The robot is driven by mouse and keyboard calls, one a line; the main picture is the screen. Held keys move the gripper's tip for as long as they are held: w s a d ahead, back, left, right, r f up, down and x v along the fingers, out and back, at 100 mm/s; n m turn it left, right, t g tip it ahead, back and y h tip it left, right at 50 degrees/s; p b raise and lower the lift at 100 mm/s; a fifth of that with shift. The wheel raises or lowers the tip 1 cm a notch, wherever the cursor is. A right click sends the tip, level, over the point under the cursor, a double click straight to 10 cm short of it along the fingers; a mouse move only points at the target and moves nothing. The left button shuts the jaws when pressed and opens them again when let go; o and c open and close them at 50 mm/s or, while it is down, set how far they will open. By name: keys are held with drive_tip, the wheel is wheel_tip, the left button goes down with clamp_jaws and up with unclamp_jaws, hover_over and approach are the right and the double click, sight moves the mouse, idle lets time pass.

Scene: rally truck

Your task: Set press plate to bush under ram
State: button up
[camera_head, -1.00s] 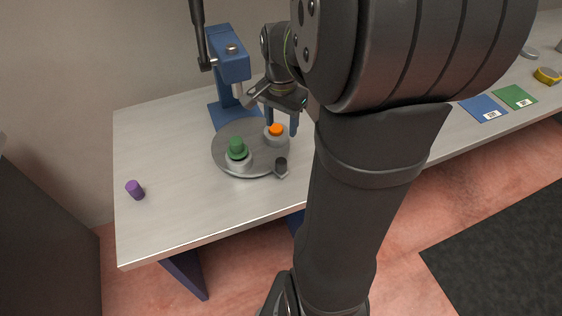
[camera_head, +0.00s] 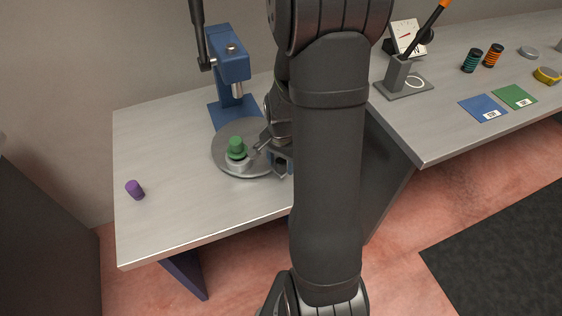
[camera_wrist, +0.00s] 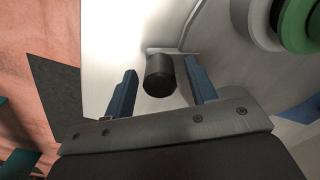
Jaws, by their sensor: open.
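The round grey press plate (camera_head: 222,156) lies under the blue press (camera_head: 231,66), whose ram (camera_head: 238,89) points down near its back edge. A green bush (camera_head: 237,147) stands in a pale cup on the front left of the plate. The orange bush is hidden behind my arm. My gripper (camera_head: 281,161) is low at the plate's front right edge. In the wrist view its two blue fingers are open, one on each side of the dark knob (camera_wrist: 159,76) on the plate's edge tab. A gap shows on both sides. The green bush (camera_wrist: 300,22) is at upper right there.
A purple cylinder (camera_head: 135,189) is on the left of the bench (camera_head: 180,215). On the right bench are a dial gauge (camera_head: 408,37), a stand (camera_head: 400,78) with an orange-tipped tool, springs (camera_head: 472,60), a blue card (camera_head: 483,108) and a green card (camera_head: 514,96).

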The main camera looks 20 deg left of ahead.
drive_tip(key=shift+f, duration=0.1)
clamp_jaws()
